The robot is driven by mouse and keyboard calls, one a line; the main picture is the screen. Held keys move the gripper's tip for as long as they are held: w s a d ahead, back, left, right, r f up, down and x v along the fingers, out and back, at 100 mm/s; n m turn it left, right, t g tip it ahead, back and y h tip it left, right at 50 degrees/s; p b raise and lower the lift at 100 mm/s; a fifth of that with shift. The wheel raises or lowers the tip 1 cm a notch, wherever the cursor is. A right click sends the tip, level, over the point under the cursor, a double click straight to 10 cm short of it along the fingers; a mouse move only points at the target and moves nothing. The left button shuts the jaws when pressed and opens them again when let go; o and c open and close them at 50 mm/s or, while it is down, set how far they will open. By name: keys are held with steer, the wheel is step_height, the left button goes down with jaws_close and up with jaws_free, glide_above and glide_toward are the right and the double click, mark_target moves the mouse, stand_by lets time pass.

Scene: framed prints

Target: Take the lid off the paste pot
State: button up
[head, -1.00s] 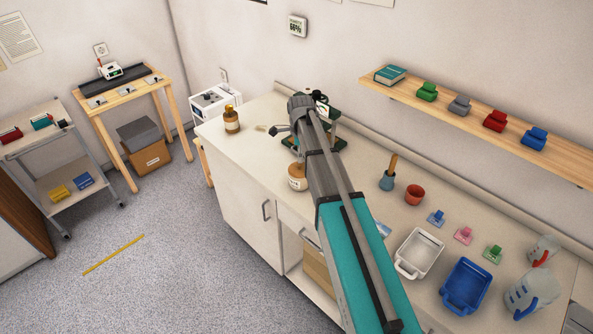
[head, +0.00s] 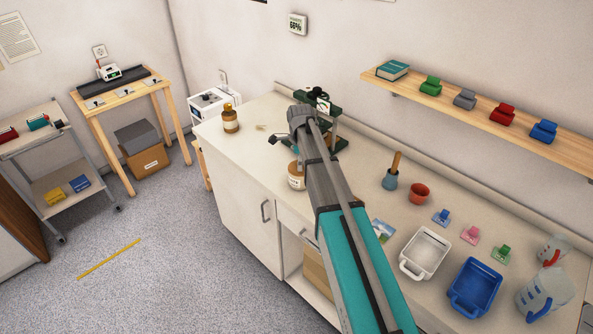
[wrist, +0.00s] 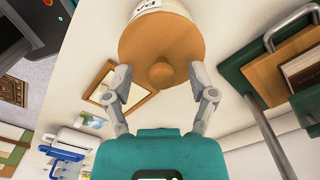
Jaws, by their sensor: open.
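The paste pot (head: 296,182) is a small pale jar with a tan lid. It stands on the counter just left of my arm, which partly covers it in the head view. In the wrist view the pot's tan lid (wrist: 160,42) fills the top middle, with its round knob facing the camera and part of a white label behind it. My gripper (wrist: 160,73) is open, with one finger on each side of the knob. The fingers look apart from the knob, and I cannot tell how far the lid is in depth.
A green press (head: 333,110) stands just behind my arm. A brown bottle (head: 230,121) is at the counter's left end. A wooden-handled tool (head: 391,175), a terracotta pot (head: 420,194), a white tub (head: 425,252) and a blue tub (head: 474,287) stand to the right.

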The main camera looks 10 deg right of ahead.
steer(key=shift+c, duration=0.3)
jaws_close()
stand_by(0.4)
